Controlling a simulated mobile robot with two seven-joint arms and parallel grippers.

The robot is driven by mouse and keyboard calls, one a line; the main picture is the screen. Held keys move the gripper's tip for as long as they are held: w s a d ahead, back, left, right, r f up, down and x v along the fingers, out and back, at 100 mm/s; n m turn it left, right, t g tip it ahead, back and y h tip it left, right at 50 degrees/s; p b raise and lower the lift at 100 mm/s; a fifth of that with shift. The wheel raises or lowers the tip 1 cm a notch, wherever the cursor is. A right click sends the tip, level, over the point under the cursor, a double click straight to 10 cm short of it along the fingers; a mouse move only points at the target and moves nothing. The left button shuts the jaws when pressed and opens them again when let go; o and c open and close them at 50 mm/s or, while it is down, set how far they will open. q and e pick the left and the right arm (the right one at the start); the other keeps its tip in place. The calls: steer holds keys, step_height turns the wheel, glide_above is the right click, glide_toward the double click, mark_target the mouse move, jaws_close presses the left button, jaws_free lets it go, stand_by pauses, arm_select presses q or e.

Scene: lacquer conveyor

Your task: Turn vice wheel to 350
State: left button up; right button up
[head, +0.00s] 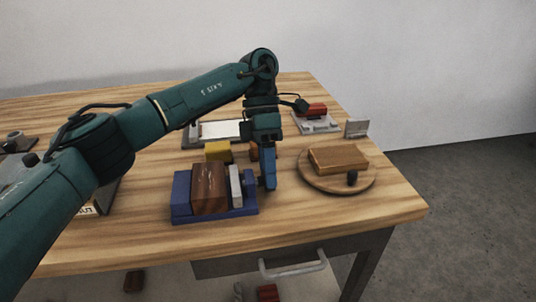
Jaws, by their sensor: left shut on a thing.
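A blue vice (215,216) stands near the table's front edge, with a brown wooden block (209,189) between its jaws. A light grey jaw plate (236,187) faces the block's right side. My left gripper (268,182) points down at the vice's right end and is shut on the vice wheel there. The gripper covers most of the wheel, so its angle and any markings cannot be read. My right gripper is not in view.
A round wooden board (312,185) with a brown block (338,159) and a dark knob (352,177) lies close to the right. A yellow block (218,151) sits behind the vice. A red piece on a grey fixture (318,126) stands further back. The table's front right corner is clear.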

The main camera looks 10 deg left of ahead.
arm_select(q)
steer(key=shift+g, duration=0.4)
steer(key=shift+p, duration=0.3)
steer(key=shift+w, duration=0.1)
steer(key=o, duration=1)
steer(key=shift+c, duration=0.2)
